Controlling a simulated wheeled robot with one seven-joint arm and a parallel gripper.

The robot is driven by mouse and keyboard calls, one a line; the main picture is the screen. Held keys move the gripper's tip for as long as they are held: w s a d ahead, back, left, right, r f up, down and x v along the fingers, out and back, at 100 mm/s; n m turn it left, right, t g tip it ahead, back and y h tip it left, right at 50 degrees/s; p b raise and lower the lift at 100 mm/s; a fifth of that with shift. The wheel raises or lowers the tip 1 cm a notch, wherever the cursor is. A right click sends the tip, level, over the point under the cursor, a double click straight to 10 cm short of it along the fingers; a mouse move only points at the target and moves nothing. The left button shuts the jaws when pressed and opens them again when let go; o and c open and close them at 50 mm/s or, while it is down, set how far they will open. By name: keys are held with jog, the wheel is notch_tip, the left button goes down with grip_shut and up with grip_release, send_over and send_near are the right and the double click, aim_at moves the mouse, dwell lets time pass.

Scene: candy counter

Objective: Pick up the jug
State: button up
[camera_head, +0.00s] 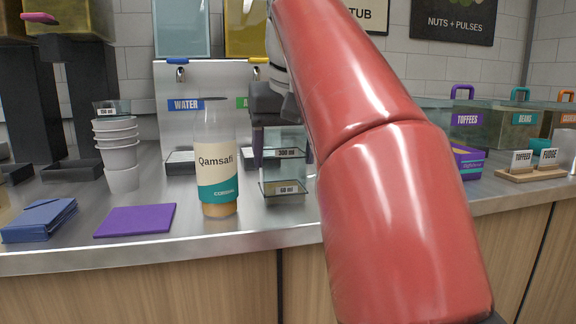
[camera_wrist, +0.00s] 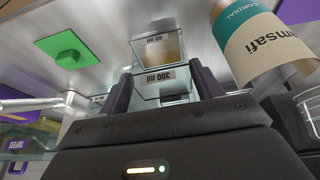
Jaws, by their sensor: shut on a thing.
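The jug (camera_head: 285,153) is a clear, square-sided vessel labelled 300 ml. It also shows in the wrist view (camera_wrist: 160,75), between my two dark fingers. My gripper (camera_wrist: 160,70) is shut on the jug from above; in the head view my red arm hides much of the hand. A clear vessel labelled 60 ml (camera_head: 285,188) shows directly below the jug in the head view and beyond it in the wrist view (camera_wrist: 157,38). I cannot tell whether the two touch.
A Qamsafi cordial bottle (camera_head: 216,160) stands close left of the jug. Stacked white cups (camera_head: 118,155), a purple mat (camera_head: 136,220) and blue folded cards (camera_head: 40,220) lie farther left. The dispenser (camera_head: 200,75) is behind. A purple box (camera_head: 467,162) and sign stand (camera_head: 530,174) are right.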

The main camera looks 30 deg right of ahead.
jog(key=shift+r, duration=0.1)
notch_tip(320, 180, up, 10)
jog(key=p, duration=0.6)
dwell(0.4)
